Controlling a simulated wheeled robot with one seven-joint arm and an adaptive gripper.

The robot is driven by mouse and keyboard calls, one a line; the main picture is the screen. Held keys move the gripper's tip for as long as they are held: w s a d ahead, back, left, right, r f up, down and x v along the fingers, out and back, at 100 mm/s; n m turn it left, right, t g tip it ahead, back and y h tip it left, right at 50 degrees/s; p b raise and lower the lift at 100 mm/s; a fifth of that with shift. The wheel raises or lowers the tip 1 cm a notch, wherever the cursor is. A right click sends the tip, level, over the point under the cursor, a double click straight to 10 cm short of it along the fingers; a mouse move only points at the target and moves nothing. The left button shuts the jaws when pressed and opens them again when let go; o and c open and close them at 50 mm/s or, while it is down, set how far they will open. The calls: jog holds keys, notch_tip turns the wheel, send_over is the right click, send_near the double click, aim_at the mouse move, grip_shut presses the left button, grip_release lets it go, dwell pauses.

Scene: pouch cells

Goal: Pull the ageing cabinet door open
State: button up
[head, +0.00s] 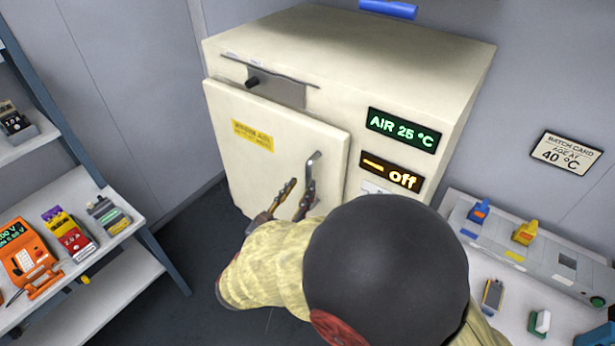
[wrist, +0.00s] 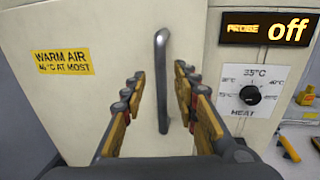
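The ageing cabinet (head: 400,55) is a cream box against the wall. Its door (head: 235,165) looks shut at the right edge and bears a yellow "WARM AIR" label (wrist: 63,63). A grey vertical bar handle (wrist: 161,85) stands on the door near its right edge; its top shows in the head view (head: 314,158). My gripper (head: 292,190) is open in front of the door, with its fingers on either side of the handle. In the wrist view, my gripper (wrist: 158,90) shows a gap between each finger and the bar. My arm hides the handle's lower part in the head view.
A shelf unit (head: 150,205) with an orange meter (head: 30,255) and small boxes stands at the left. A bench (head: 455,215) with a grey fixture and coloured clips is at the right. Dark floor (head: 185,225) is clear before the door's left side.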

aim_at(307, 179)
jog(key=shift+x, duration=2.65)
jog(key=c, duration=0.3)
jog(key=c, duration=0.4)
grip_shut()
